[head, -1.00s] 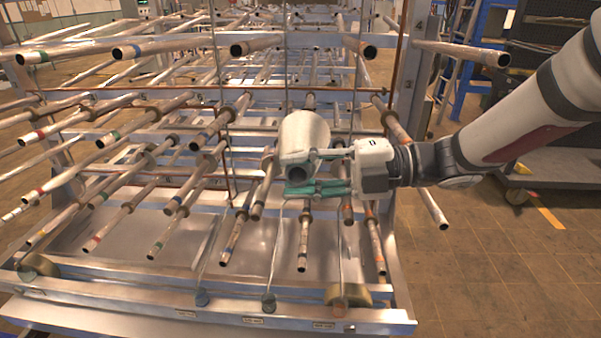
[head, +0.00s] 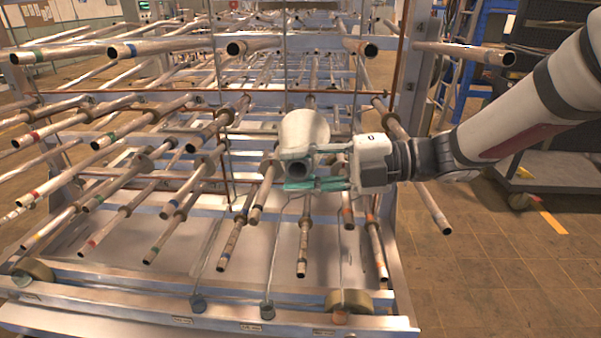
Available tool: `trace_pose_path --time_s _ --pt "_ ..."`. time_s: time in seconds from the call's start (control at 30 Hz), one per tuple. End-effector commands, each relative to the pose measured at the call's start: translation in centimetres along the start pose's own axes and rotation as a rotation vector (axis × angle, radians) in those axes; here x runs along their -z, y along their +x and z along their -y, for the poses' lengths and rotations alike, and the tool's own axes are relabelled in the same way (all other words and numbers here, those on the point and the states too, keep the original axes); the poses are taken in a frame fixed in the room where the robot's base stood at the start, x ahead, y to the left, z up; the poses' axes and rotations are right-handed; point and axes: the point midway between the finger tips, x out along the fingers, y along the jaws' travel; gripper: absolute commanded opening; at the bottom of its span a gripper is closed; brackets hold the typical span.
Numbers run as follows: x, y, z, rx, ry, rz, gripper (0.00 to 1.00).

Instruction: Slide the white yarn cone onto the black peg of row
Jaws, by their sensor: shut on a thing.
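The white yarn cone (head: 306,130) is held in front of the rack, right of its middle. Its open end, a dark round hole, faces me. My gripper (head: 300,171) reaches in from the right and is shut on the cone near this end, with teal fingers above and below the hole. The cone appears apart from the pegs, though its far side is hidden. Several metal pegs stick out of the rack towards me, some with coloured bands. I cannot tell which peg is the black one.
The rack's front ledge (head: 250,318) carries several round weights. Thin vertical rods stand close to the cone. A peg (head: 430,205) sticks out under my arm. A grey cart (head: 545,175) stands at the right, with open tiled floor before it.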

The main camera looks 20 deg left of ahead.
Motion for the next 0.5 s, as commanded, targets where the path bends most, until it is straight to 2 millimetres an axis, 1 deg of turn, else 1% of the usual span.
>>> trace_pose_path --time_s 0.5 --pt "-1.9 0.0 -0.1 -0.001 -0.003 -0.001 0.0"
